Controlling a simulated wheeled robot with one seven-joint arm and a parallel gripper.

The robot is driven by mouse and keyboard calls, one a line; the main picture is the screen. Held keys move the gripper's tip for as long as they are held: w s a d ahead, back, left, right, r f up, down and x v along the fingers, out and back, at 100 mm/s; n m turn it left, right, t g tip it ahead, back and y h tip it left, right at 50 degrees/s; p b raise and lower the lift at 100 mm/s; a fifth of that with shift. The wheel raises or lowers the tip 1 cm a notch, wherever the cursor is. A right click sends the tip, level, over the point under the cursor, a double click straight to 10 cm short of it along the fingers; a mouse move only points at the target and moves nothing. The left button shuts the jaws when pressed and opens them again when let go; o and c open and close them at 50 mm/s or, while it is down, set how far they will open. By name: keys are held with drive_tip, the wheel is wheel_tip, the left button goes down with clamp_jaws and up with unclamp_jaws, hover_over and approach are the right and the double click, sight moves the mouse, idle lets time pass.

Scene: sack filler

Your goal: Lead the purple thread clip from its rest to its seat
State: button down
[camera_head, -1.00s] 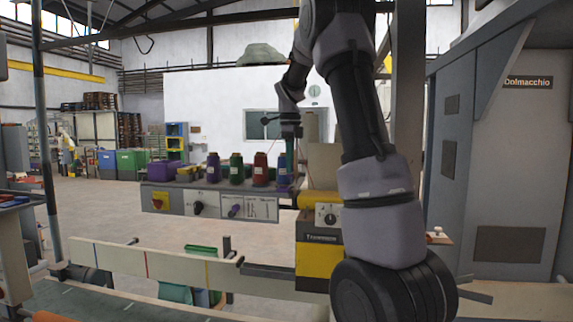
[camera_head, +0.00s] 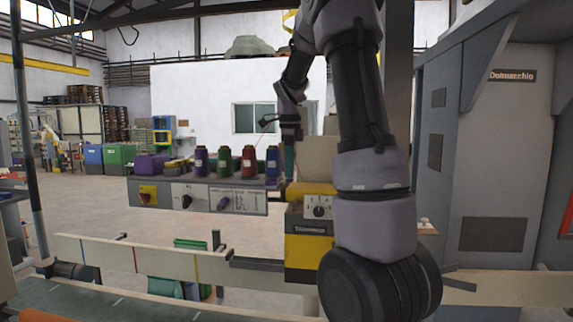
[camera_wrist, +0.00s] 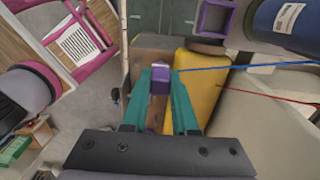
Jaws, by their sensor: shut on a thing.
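The purple thread clip (camera_wrist: 160,80) is a small block between the tips of my gripper's teal fingers in the wrist view. My gripper (camera_wrist: 159,88) is shut on it. A blue thread (camera_wrist: 225,69) runs right from the clip area. In the head view my gripper (camera_head: 289,158) hangs just right of the blue spool (camera_head: 272,161), above the yellow machine (camera_head: 310,225); the clip cannot be made out there. A purple square frame (camera_wrist: 232,19) shows at upper right in the wrist view; whether it is the rest or the seat, I cannot tell.
Purple, green and red spools (camera_head: 248,161) stand left of the blue one on a grey panel with knobs (camera_head: 190,197). A red thread (camera_wrist: 270,97) crosses near my gripper in the wrist view. A conveyor (camera_head: 150,262) runs below; a tall grey cabinet (camera_head: 500,170) stands right.

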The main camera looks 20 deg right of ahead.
drive_tip(key=s+f, duration=0.2)
drive_tip(key=shift+s+d+f, duration=0.25)
drive_tip(key=shift+s+d, duration=0.05)
drive_tip(key=shift+f, duration=2.2)
drive_tip(key=shift+s+f, duration=0.1)
drive_tip(key=shift+a, duration=0.15)
